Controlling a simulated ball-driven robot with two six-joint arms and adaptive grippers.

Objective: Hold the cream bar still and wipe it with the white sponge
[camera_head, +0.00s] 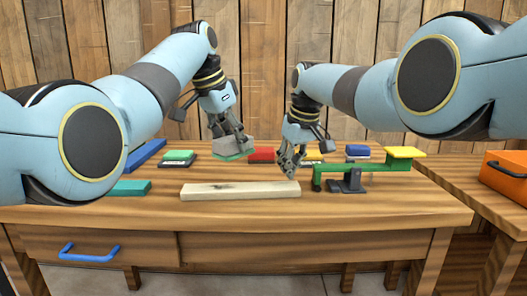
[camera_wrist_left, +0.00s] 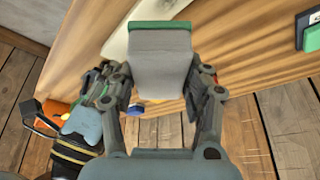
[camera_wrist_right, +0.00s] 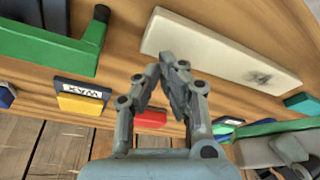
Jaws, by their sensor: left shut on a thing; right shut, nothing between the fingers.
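The cream bar (camera_head: 240,191) lies flat on the table near its front edge; its pale face also shows in the right wrist view (camera_wrist_right: 205,45), with a dark smudge (camera_wrist_right: 262,77) toward one end. My left gripper (camera_head: 232,140) is shut on the white sponge (camera_head: 234,147), a pale grey block with a green layer. The sponge shows between the fingers in the left wrist view (camera_wrist_left: 160,65), above the table behind the bar. My right gripper (camera_head: 287,168) is shut and empty by the bar's right end; whether it touches is unclear.
A teal block (camera_head: 130,187) lies to the left. A red block (camera_head: 261,154) and other coloured blocks lie behind. An orange case (camera_head: 505,175) sits far right.

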